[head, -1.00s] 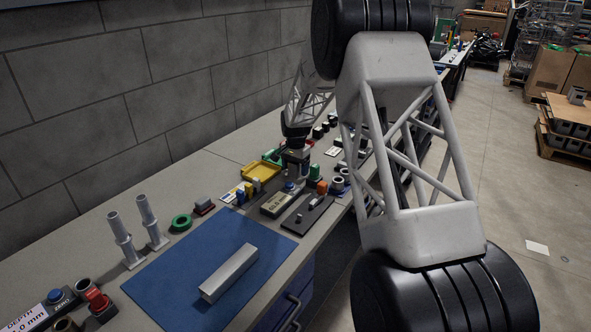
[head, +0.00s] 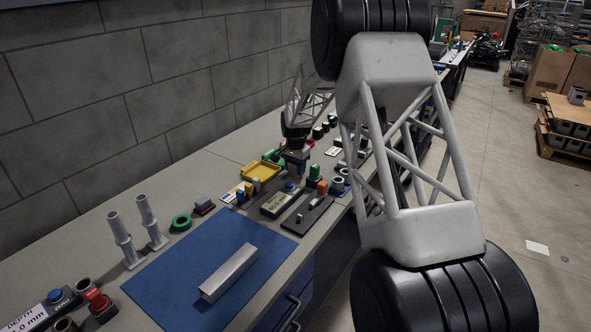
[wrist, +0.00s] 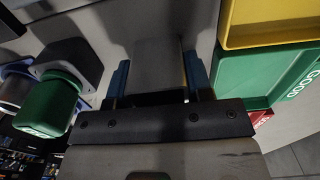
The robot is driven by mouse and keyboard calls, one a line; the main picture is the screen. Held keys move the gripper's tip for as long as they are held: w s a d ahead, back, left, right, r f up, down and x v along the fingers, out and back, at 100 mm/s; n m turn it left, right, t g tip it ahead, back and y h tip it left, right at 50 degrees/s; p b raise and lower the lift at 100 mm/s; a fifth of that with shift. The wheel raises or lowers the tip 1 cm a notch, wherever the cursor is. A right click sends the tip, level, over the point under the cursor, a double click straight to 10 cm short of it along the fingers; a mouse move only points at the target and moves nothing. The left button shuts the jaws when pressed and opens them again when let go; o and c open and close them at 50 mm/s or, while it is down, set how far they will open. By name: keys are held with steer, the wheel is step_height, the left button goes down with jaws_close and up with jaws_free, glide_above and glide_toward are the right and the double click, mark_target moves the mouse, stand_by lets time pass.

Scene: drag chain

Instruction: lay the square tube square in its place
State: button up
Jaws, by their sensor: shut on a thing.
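In the head view my gripper (head: 297,178) is at the far part of the bench, beyond the blue mat and right of the yellow tray. In the wrist view the blue fingertips (wrist: 160,82) are shut on a grey, flat-faced piece, which looks like the square tube (wrist: 160,62). Its far end lies in shadow, and I cannot tell whether it touches anything below. In the head view the piece is too small to make out. A long silver square-sided bar (head: 229,273) lies on the blue mat (head: 165,285), away from my gripper.
The yellow tray (head: 261,171) and a green GOOD bin (wrist: 255,75) are close beside my gripper. A display block (head: 279,204) and a dark plate with pegs (head: 308,215) stand nearer. A green-topped part (wrist: 52,105) is left in the wrist view.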

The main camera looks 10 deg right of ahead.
steer(key=shift+r, duration=0.15)
step_height(320, 180, up, 10)
stand_by(0.8)
stand_by(0.5)
steer(key=s+a, duration=0.2)
steer(key=s, duration=1.1)
steer(key=s+a, duration=0.2)
steer(key=s, duration=1.1)
steer(key=shift+f, duration=0.25)
steer(key=shift+f, duration=2.6)
steer(key=shift+f, duration=0.85)
